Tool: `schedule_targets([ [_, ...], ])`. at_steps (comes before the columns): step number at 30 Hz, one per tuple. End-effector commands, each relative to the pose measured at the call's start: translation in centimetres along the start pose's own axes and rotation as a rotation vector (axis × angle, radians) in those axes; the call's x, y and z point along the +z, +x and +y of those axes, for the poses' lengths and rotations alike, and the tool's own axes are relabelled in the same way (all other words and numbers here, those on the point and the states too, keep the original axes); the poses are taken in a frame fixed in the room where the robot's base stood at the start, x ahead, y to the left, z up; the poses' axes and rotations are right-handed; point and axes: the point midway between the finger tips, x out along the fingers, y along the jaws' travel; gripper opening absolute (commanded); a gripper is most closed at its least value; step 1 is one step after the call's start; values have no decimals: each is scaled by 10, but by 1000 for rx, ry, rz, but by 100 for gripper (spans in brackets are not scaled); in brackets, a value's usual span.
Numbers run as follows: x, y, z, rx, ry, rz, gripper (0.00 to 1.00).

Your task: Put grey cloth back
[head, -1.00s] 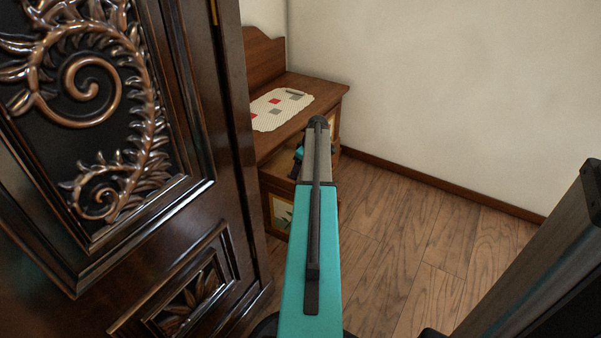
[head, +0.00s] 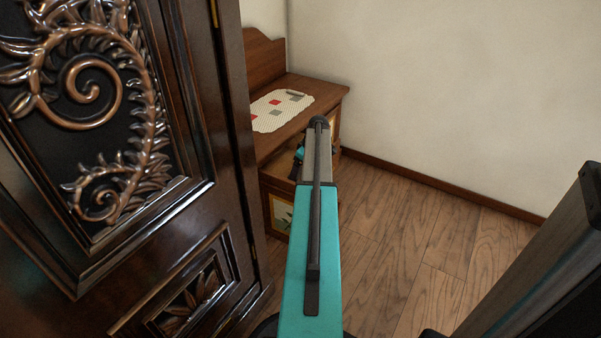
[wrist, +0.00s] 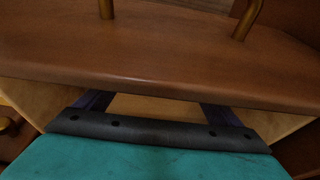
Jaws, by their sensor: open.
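I cannot make out a grey cloth in either view. In the wrist view my gripper (wrist: 158,106) is open, its two dark fingers set wide apart. They reach under the front edge of a brown wooden board (wrist: 150,60), and their tips are hidden. Nothing shows between the visible parts of the fingers. In the head view my gripper is mostly hidden behind my arm, beside the open front of a low wooden cabinet (head: 327,92).
A pale mat (head: 267,122) with red and grey patches lies on the cabinet top. A dark carved armoire door (head: 190,235) fills the left side. Two brass-coloured posts (wrist: 105,8) stand on the board. Wooden floor (head: 400,230) is clear at right, up to the wall.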

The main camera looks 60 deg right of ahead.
Motion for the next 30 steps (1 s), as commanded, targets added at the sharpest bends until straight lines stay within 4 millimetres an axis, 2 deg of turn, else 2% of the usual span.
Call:
schedule_targets([
  [18,0,-94,0,1,1,0,88],
  [24,0,-112,0,2,0,1,88],
  [30,0,-116,0,1,0,0,88],
])
